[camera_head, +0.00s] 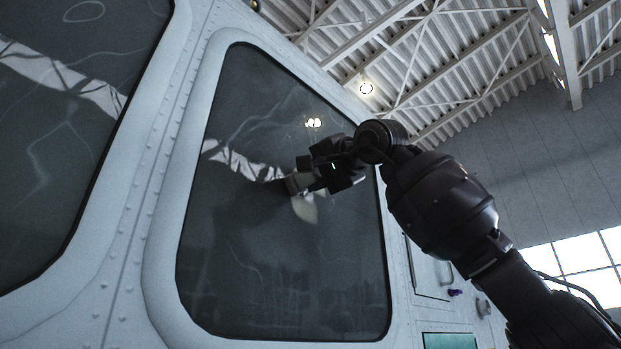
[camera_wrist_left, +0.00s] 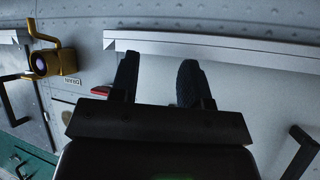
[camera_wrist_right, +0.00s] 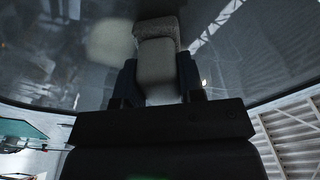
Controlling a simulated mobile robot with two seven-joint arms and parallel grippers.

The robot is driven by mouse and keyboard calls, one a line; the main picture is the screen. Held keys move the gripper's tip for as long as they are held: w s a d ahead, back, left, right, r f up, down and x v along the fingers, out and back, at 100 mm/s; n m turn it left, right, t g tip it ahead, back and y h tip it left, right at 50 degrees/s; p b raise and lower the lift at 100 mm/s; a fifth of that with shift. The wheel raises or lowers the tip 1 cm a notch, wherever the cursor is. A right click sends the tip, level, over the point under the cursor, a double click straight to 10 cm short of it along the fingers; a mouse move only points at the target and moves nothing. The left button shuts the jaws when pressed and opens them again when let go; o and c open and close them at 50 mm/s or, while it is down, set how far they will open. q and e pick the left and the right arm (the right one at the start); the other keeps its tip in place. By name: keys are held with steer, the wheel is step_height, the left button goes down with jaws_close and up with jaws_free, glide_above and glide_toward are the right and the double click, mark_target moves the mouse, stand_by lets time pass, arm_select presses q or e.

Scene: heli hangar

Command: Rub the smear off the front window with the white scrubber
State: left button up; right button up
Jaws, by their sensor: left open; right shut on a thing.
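The front window (camera_head: 285,285) is a dark pane in a pale riveted frame, in the middle of the head view. A pale cream smear (camera_head: 306,209) lies on its glass. It also shows in the right wrist view as a blurred patch (camera_wrist_right: 108,42) left of the scrubber. My right gripper (camera_head: 304,182) is shut on the white scrubber (camera_wrist_right: 157,62), just above the smear in the head view. The scrubber is at the glass; I cannot tell if it touches. My left gripper (camera_wrist_left: 158,78) is open and empty, seen only in the left wrist view, facing the grey hull.
In the left wrist view, a yellow valve (camera_wrist_left: 47,62), a ledge (camera_wrist_left: 215,47) and black handles (camera_wrist_left: 301,150) are on the hull. Another dark window (camera_head: 60,130) is at the left of the head view. Bright reflections and thin streaks cross the glass. Open hangar space lies right.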

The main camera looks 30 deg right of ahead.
steer(key=shift+w+d, duration=0.55)
steer(key=shift+d, duration=1)
steer(key=shift+w+d, duration=0.55)
steer(key=shift+d, duration=1.05)
steer(key=shift+w+d, duration=0.55)
steer(key=shift+d, duration=1)
steer(key=shift+r, duration=0.85)
steer(key=shift+s+a, duration=0.3)
steer(key=shift+a, duration=0.6)
steer(key=shift+s+a, duration=0.25)
steer(key=shift+a, duration=0.65)
steer(key=shift+a, duration=0.1)
steer(key=shift+s+a, duration=0.45)
steer(key=shift+a, duration=0.65)
steer(key=shift+s+a, duration=0.4)
steer(key=shift+a, duration=0.75)
steer(key=shift+s+a, duration=0.45)
steer(key=shift+a, duration=0.65)
steer(key=shift+d, duration=0.1)
steer(key=v, duration=0.6)
steer(key=shift+d+r+b, duration=0.2)
steer(key=shift+b, duration=0.2)
